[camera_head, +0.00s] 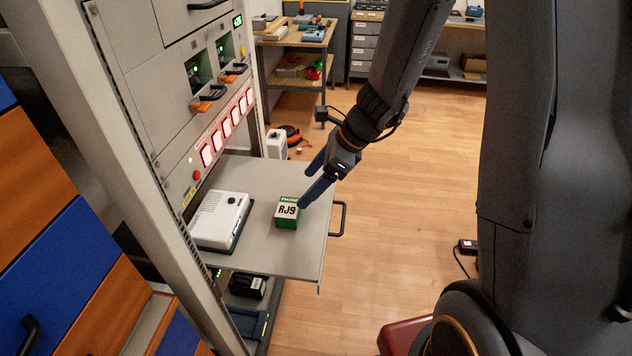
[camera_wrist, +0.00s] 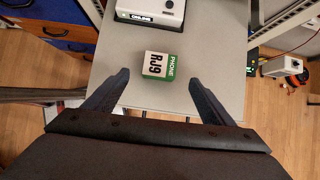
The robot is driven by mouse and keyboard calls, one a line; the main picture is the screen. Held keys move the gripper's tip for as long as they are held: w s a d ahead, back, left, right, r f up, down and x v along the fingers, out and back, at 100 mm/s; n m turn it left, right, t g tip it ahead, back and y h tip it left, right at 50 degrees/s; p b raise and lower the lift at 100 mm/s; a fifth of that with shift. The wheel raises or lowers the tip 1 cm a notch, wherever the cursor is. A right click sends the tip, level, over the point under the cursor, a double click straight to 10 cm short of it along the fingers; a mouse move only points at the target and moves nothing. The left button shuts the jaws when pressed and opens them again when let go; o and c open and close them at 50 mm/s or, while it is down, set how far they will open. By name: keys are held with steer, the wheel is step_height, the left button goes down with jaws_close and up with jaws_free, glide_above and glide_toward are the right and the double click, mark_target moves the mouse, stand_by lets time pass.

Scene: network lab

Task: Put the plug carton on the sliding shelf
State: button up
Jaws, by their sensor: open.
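The plug carton (camera_head: 287,212) is a small green and white box marked RJ9. It sits on the pulled-out grey sliding shelf (camera_head: 262,253), right of a white device. In the wrist view the carton (camera_wrist: 159,66) rests on the shelf (camera_wrist: 215,40) beyond my fingertips. My gripper (camera_head: 308,182) is above the shelf beside the carton, its fingers pointing down and left. The wrist view shows the gripper (camera_wrist: 160,82) with its fingers spread apart and nothing between them. I cannot tell from the head view whether a finger touches the carton.
A white device (camera_head: 219,220) stands on the left part of the shelf against the rack (camera_head: 160,80). The shelf has a black handle (camera_head: 341,219) at its outer edge. A workbench (camera_head: 300,38) stands behind. The wooden floor (camera_head: 420,180) to the right is mostly clear.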

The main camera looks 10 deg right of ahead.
steer(key=s+d+r+n+h, duration=0.2)
steer(key=s+n, duration=0.4)
steer(key=n, duration=0.5)
steer(key=s+d+r+n+h, duration=0.3)
steer(key=s+d+n, duration=0.4)
steer(key=n, duration=0.3)
steer(key=shift+n+g+h, duration=0.4)
steer(key=shift+h, duration=0.2)
steer(key=shift+r, duration=0.1)
